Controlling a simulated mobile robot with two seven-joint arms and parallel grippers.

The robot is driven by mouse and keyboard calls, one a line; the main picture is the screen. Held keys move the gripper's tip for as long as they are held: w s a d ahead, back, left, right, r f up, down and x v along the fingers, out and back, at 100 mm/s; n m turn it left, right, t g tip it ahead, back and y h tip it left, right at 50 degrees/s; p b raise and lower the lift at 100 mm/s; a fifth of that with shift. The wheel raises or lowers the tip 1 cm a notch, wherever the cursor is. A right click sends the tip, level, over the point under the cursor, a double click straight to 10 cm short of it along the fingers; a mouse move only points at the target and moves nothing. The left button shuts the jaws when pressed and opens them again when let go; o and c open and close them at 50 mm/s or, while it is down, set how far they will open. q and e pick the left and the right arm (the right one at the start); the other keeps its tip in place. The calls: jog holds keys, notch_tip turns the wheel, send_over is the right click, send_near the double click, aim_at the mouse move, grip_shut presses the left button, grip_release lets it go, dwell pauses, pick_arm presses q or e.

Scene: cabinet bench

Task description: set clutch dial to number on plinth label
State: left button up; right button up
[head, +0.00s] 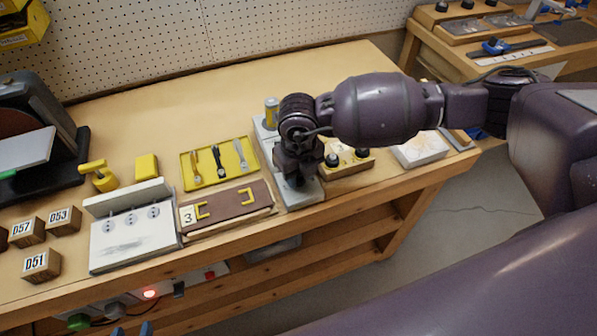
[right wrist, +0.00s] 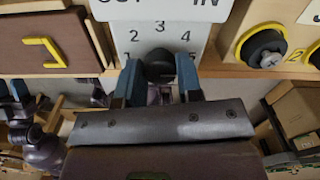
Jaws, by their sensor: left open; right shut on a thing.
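The clutch dial (right wrist: 160,68) is a black round knob on a white plate (right wrist: 150,12) in the right wrist view. The numbers 2, 3 and 4 stand around its top, with others at the sides; its pointer is hidden. My right gripper (right wrist: 160,88) is shut on the dial with a blue finger on each side. In the head view, my right gripper (head: 296,182) hides the dial. A brown plinth (head: 228,205) with two yellow brackets carries a white label (head: 187,215) reading 3. My left gripper (head: 132,329) shows only two blue fingertips, apart and empty, at the bottom edge.
Number blocks (head: 42,264) stand at the left. A wooden knob box (head: 348,178) is right of my right gripper. The bench back is clear.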

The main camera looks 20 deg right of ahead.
jog(key=shift+n, duration=0.3)
jog(key=n, duration=0.3)
jog(key=shift+n, duration=0.3)
jog(key=n, duration=0.9)
jog(key=shift+n+b, duration=0.3)
jog(key=shift+n, duration=0.1)
jog(key=shift+n+b, duration=0.35)
jog(key=shift+n, duration=1.55)
jog(key=shift+r, duration=0.1)
jog(key=o, duration=0.9)
